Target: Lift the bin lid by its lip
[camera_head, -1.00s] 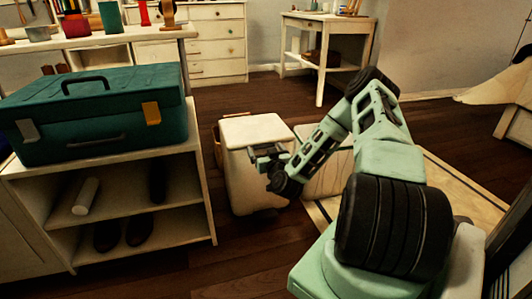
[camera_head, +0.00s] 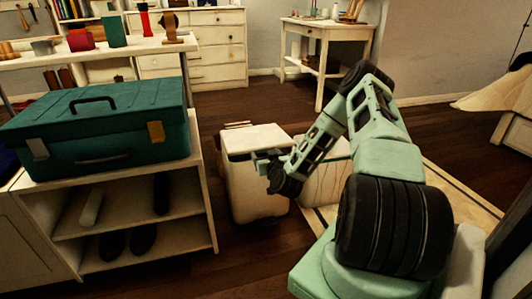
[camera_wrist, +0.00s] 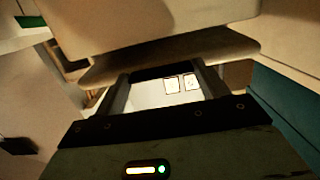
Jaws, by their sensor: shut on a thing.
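The cream bin (camera_head: 257,192) stands on the dark floor, just right of the shelf unit. Its pale lid (camera_head: 256,137) is on top, with a dark band under its front edge; I cannot tell how far it is raised. My gripper (camera_head: 262,159) is at the lid's front edge, shut on the lip, with the arm reaching in from the right. In the wrist view, the lid's pale edge (camera_wrist: 175,58) crosses just beyond my gripper's two dark fingers (camera_wrist: 163,88). The exact contact is hidden there.
A teal toolbox (camera_head: 100,128) sits on the cream shelf unit (camera_head: 205,205), close to the bin's left. A second pale box (camera_head: 325,180) stands against the bin's right, beside a light rug (camera_head: 450,188). Dark floor is open behind the bin.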

